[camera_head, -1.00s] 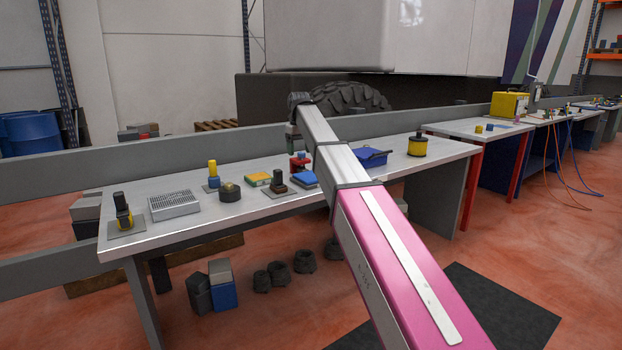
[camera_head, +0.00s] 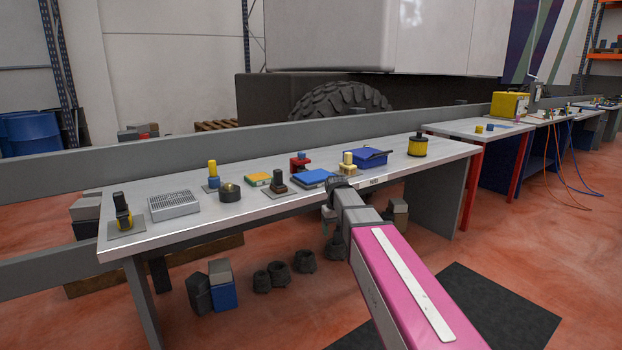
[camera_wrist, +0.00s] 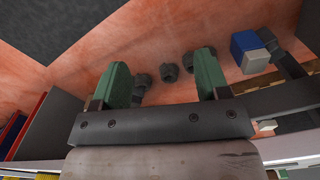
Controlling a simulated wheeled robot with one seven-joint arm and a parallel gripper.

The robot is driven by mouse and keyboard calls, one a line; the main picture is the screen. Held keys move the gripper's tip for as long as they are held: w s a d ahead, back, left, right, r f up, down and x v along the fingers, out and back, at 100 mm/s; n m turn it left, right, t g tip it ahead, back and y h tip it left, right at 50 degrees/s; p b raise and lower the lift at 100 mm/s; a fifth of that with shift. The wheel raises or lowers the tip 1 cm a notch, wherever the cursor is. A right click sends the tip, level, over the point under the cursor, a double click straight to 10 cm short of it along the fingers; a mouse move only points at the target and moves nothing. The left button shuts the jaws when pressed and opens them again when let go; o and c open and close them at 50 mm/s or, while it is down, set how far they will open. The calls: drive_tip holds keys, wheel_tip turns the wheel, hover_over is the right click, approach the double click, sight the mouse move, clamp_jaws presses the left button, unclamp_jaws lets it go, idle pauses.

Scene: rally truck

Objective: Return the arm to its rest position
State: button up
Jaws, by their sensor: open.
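My arm, with its pink link, reaches up from the bottom right in the head view and ends in front of the workbench's front edge. My gripper (camera_wrist: 162,80) shows in the wrist view with two green fingers spread wide apart. Nothing is between the fingers; the red floor and several dark round parts on it show beyond them.
The grey workbench (camera_head: 165,228) holds a perforated metal tray (camera_head: 174,205), a blue box (camera_head: 370,158) and a yellow canister (camera_head: 417,146). Below are dark round parts (camera_head: 304,261) and a blue block (camera_head: 223,292). A dark mat (camera_head: 490,305) lies at right.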

drive_tip(key=s+d+f+m, duration=0.1)
drive_tip(key=s+d+f, duration=0.4)
drive_tip(key=s+f, duration=0.3)
drive_tip(key=s+d+f+m, duration=0.2)
drive_tip(key=s+d+f, duration=0.3)
drive_tip(key=s+f, duration=0.4)
drive_tip(key=s, duration=0.4)
drive_tip(key=shift+s, duration=0.25)
